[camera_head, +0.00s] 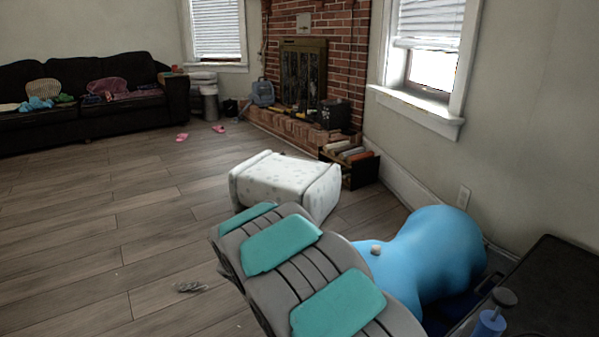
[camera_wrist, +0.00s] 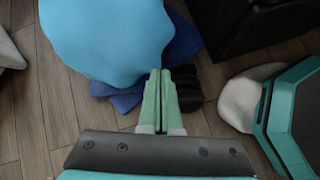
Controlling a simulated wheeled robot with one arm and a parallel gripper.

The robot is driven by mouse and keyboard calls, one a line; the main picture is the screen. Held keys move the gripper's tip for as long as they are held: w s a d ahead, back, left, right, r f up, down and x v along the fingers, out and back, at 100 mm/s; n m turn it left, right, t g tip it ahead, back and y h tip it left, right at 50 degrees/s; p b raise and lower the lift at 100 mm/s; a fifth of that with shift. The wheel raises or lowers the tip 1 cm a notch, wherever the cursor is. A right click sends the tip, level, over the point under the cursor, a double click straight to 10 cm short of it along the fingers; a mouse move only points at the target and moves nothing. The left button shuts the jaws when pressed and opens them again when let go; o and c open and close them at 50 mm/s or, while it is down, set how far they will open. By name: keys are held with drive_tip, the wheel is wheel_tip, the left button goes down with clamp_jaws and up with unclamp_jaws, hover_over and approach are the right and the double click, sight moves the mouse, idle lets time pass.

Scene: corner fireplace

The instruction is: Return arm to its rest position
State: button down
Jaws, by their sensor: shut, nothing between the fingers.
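My gripper (camera_wrist: 160,76) shows in the wrist view, its two green fingers pressed together with nothing between them. The fingertips lie over the lower edge of a large light blue rounded thing (camera_wrist: 108,40), in front of dark blue cloth (camera_wrist: 125,102). I cannot tell whether they touch it. In the head view I cannot make out my gripper. The light blue rounded thing (camera_head: 440,255) lies at the right there, behind a grey ribbed form with teal pads (camera_head: 280,245).
A white patterned ottoman (camera_head: 285,182) stands mid-floor. A black box of books (camera_head: 350,165) is near the brick fireplace (camera_head: 340,50). A dark-topped piece (camera_head: 550,285) fills the lower right. A dark sofa (camera_head: 80,110) stands far left. Wood floor (camera_head: 90,230) at left is mostly clear.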

drive_tip(key=s+d+r+m+g+y, duration=0.1)
drive_tip(key=s+d+r+m+g, duration=0.1)
drive_tip(key=s+d+r+m, duration=0.5)
drive_tip(key=s+d+r+m+g+y, duration=0.15)
drive_tip(key=s+d+r+m, duration=0.3)
drive_tip(key=s, duration=0.55)
drive_tip(key=s+a+r+m+y+p, duration=0.1)
drive_tip(key=s+m, duration=0.3)
drive_tip(key=s, duration=0.6)
drive_tip(key=s+a+r+m+g+y+p, duration=0.1)
drive_tip(key=s+r+m+y, duration=0.3)
drive_tip(key=s, duration=0.6)
drive_tip(key=shift+a, duration=0.65)
drive_tip(key=shift+g, duration=0.25)
